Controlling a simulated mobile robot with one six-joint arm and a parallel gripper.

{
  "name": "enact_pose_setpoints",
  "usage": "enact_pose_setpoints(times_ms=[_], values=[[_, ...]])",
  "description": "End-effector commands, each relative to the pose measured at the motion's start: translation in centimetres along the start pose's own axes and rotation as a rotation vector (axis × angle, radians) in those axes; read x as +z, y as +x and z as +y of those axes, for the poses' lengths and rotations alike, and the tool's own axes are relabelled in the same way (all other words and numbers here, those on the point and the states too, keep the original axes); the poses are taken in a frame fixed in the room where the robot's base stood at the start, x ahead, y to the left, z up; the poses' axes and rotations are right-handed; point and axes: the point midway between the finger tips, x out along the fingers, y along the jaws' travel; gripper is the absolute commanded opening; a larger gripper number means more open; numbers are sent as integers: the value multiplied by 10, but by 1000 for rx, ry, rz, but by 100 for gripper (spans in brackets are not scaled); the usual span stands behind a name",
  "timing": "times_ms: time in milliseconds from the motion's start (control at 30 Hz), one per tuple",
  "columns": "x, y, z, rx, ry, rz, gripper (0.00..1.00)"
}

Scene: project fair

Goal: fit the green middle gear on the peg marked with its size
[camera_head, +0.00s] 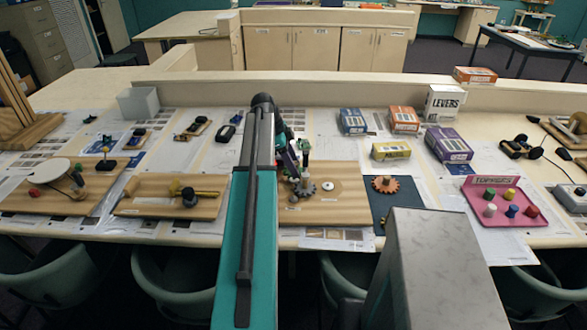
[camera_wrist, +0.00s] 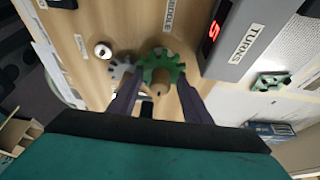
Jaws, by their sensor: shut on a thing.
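The green gear (camera_wrist: 165,62) shows in the wrist view between the two dark purple fingers of my gripper (camera_wrist: 160,79). My gripper is shut on it, and a brown hub shows at its near side. A wooden board (camera_wrist: 90,18) lies behind it, with a label reading "MIDDLE" above the gear. A grey gear (camera_wrist: 119,72) is close on the left, overlapping the green one in the picture. It also shows on the board in the head view (camera_head: 304,189). The peg under the green gear is hidden, so I cannot tell whether the gear sits on one.
A white round piece (camera_wrist: 103,50) is on the board beside the grey gear. A grey counter (camera_wrist: 232,38) labelled "TURNS" shows a red digit. An orange gear (camera_head: 385,184) lies on a dark mat right of the board. Boxes and a pink tray (camera_head: 525,208) stand farther right.

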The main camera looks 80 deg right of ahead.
Motion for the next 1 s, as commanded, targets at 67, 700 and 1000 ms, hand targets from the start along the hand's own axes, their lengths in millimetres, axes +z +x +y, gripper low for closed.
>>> enact_pose_setpoints(times_ms=[67, 700, 1000], values=[[2, 5, 1, 0, -1, 0, 19], [11, 24, 0, -1, 0, 0, 19], [10, 25, 1, 1, 0, 1, 52]])
